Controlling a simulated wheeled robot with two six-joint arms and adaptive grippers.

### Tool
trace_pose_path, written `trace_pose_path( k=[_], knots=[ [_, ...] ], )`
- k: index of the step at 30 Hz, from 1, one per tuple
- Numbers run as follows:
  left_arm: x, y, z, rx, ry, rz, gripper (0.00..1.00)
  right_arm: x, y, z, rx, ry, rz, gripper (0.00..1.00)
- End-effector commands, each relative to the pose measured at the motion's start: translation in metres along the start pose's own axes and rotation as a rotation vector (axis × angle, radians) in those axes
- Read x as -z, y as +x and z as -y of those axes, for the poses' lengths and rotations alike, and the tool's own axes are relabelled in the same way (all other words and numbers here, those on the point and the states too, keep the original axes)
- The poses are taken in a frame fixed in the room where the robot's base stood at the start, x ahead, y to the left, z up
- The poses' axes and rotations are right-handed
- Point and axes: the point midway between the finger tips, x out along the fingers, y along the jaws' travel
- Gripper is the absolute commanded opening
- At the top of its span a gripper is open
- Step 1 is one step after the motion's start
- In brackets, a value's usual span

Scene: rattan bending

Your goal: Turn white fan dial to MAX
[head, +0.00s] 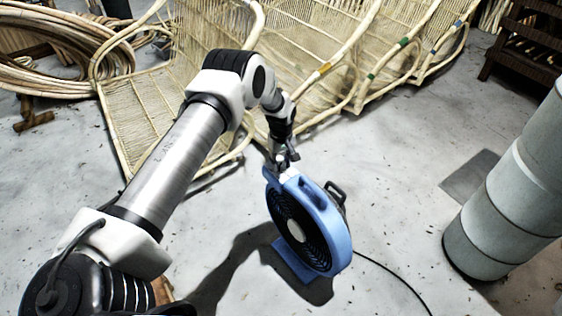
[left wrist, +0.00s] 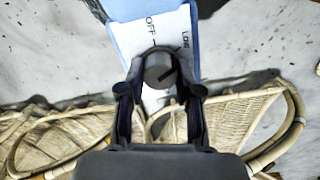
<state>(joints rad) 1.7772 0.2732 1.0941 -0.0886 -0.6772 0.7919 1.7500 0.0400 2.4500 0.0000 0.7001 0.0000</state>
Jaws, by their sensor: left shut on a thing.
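A blue drum fan (head: 335,232) with a black grille stands on the floor on a blue foot. In the left wrist view its top carries a white label panel (left wrist: 125,38) with the words OFF and LOW. A round grey dial (left wrist: 158,66) sits at the panel's near edge, with a dark line on its face slanting toward the upper right. No MAX mark is visible. My left gripper (head: 283,160) is at the fan's top. In the left wrist view the left gripper (left wrist: 160,92) is shut on the dial, one finger on each side. My right gripper is out of view.
Woven rattan chair frames (head: 290,60) stand behind the fan. A coil of rattan poles (head: 60,55) lies at the back left. A grey cylinder (head: 510,200) stands at the right. A black cable (head: 395,275) runs from the fan across open concrete floor.

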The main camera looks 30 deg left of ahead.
Motion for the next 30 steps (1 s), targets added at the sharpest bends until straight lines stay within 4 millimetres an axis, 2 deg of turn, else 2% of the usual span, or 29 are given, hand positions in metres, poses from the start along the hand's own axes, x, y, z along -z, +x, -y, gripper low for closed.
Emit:
trace_pose_path(
  k=[30],
  knots=[
    [-0.0012, 0.0012, -0.0013, 0.0, 0.963, 0.002, 0.0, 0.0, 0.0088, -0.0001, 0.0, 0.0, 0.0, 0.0]
  ],
)
